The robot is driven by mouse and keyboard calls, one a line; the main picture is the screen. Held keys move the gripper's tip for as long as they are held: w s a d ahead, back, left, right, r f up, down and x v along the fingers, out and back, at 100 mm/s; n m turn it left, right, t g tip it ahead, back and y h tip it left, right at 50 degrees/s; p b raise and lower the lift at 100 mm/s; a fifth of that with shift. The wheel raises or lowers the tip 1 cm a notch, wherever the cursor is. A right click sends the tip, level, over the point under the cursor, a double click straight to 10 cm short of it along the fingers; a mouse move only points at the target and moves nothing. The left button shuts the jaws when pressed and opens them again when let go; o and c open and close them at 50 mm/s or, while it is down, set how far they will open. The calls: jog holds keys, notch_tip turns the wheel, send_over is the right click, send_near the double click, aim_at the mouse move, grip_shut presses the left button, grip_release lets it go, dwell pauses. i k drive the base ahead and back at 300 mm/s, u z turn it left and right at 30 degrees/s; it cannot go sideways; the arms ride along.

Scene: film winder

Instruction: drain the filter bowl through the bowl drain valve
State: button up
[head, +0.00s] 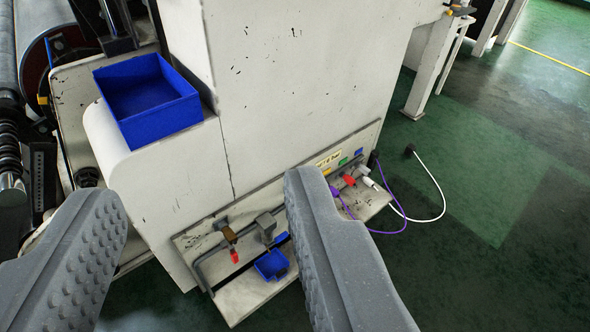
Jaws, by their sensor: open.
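My gripper (205,195) is open and empty. Its two grey ribbed fingers stand wide apart in front of the white machine, clear of the fittings in the picture. On the low panel (239,299) between them, a brass-coloured fitting with a red tip (235,256) hangs from a grey pipe (199,270). To its right is a small grey-brown fitting (265,222), above a small blue tray (271,265). The parts are too small to tell which is the filter bowl or its drain valve. My right finger hides part of the panel.
A blue open bin (148,98) sits on the machine's white ledge. Right of my right finger are red parts (349,180), a purple cable (378,229) and a white cable (440,190). Rollers (12,150) stand at far left. Green floor (480,240) is open at right.

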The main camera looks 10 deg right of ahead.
aim_at(282, 236)
jog(key=k, duration=1.25)
jog(key=z, duration=0.45)
jog(key=i, duration=1.65)
jog(key=u, duration=0.45)
